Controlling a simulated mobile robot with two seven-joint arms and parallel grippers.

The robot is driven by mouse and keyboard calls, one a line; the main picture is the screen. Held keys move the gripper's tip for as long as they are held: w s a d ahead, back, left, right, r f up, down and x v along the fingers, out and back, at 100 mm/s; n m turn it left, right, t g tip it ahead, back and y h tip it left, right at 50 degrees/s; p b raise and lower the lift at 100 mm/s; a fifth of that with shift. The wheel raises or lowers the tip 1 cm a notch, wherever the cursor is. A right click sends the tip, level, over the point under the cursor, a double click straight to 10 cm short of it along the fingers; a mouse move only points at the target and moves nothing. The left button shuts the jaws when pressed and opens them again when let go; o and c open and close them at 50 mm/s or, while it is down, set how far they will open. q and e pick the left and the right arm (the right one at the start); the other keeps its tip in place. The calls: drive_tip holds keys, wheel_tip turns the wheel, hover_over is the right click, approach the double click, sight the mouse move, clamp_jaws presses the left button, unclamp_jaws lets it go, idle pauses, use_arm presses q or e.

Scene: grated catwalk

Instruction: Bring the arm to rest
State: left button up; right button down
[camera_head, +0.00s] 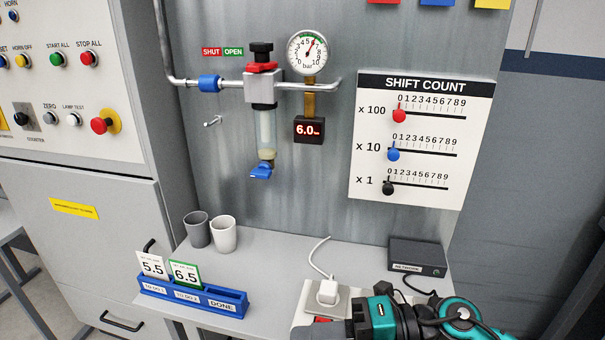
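My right arm (378,312), teal and dark grey, comes in at the bottom right and lies low in front of the shelf. Its dark left end (325,331) is cut by the lower picture edge, and I cannot make out the gripper's fingers or whether they are open. Nothing held shows there. My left arm and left gripper are not in view.
A white socket box (322,297) with a plug and a black box (417,257) stand by my arm. Two cups (224,237) and a blue card rack (195,294) stand left. A gauge (307,53), valve assembly (262,88) and shift-count panel (422,140) are on the wall. The mid-shelf is clear.

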drive_tip(key=w+d+f+m+t+h, duration=0.2)
drive_tip(key=w+d+m+t+h, duration=0.15)
drive_tip(key=m+t, duration=0.6)
drive_tip(key=w+d+f+m+t+h, duration=0.25)
drive_tip(key=d+m+t, duration=0.35)
drive_tip(key=m, duration=0.7)
drive_tip(key=s+d+f+m+g+h, duration=0.2)
drive_tip(key=s+d+f+m+h, duration=0.1)
drive_tip(key=f, duration=0.5)
drive_tip(key=s+d+f+m+g+h, duration=0.3)
drive_tip(key=s+f+m+h, duration=0.2)
drive_tip(key=s+f+m, duration=0.2)
wheel_tip(320, 180, down, 2)
drive_tip(key=shift+s+d+f+h, duration=0.15)
drive_tip(key=shift+s+d+h, duration=0.2)
drive_tip(key=shift+s, duration=0.15)
